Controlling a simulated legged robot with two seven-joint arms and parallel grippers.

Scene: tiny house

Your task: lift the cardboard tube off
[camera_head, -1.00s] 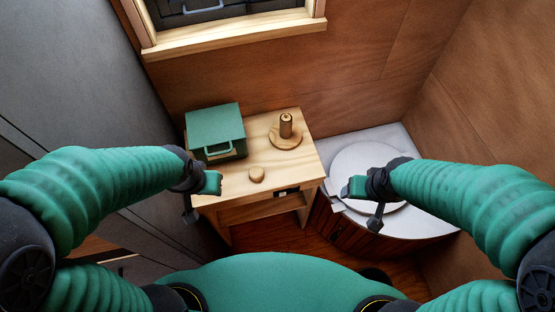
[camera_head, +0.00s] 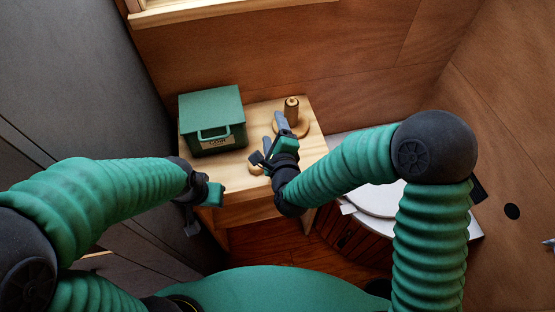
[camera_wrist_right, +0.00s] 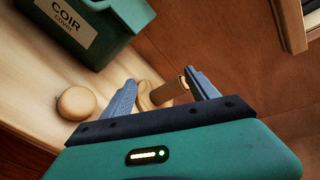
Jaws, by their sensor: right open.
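The brown cardboard tube (camera_head: 291,109) stands upright on a round wooden base (camera_head: 304,126) at the back right of the small wooden table. My right gripper (camera_head: 284,124) is over the table, just in front of the tube. In the right wrist view its fingers (camera_wrist_right: 160,78) are spread, and the tube (camera_wrist_right: 170,92) shows between them; I cannot tell whether either finger touches it. My left gripper (camera_head: 215,193) is by the table's front left corner, away from the tube; its fingers are not clear.
A green box labelled COIR (camera_head: 212,118) stands at the table's left. A round wooden knob-like piece (camera_wrist_right: 76,102) lies near the table's front, partly hidden by my right gripper in the head view. A white round-lidded unit (camera_head: 375,200) is right of the table.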

